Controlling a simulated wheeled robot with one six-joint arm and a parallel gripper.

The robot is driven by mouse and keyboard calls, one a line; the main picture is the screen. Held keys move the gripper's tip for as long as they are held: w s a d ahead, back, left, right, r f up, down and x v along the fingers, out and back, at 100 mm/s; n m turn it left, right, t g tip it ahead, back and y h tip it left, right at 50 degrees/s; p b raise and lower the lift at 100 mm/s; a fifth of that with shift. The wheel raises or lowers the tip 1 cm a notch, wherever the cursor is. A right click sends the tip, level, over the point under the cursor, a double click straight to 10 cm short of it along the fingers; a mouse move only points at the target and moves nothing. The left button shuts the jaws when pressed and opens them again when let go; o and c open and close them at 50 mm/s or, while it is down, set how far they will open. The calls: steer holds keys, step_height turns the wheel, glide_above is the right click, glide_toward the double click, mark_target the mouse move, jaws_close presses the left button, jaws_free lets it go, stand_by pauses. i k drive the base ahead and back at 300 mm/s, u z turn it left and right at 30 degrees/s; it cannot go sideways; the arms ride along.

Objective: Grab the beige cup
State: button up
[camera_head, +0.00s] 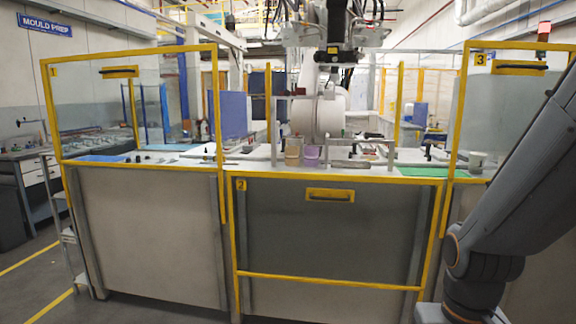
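A beige cup (292,153) stands on the middle work surface behind the dark panel marked 2. A purple cup (311,156) stands close beside it on the right. Both are small in the picture, and I cannot tell whether they touch. My arm rises along the right edge of the picture, and its upper part runs out of the frame. My gripper is not in view, so its distance from the beige cup does not show.
Yellow-framed clear panels stand left (135,105) and right (510,112); the middle opening is lower. A metal bracket (357,164) stands right of the cups. Black and grey machinery (335,56) hangs above. Grey floor is free at lower left.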

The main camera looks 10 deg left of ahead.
mark_target(292, 153)
steer(key=u, duration=1.25)
steer(key=i, duration=1.05)
steer(key=u, duration=0.5)
steer(key=i, duration=0.85)
steer(key=z, duration=0.5)
steer(key=i, duration=0.75)
steer(key=z, duration=0.75)
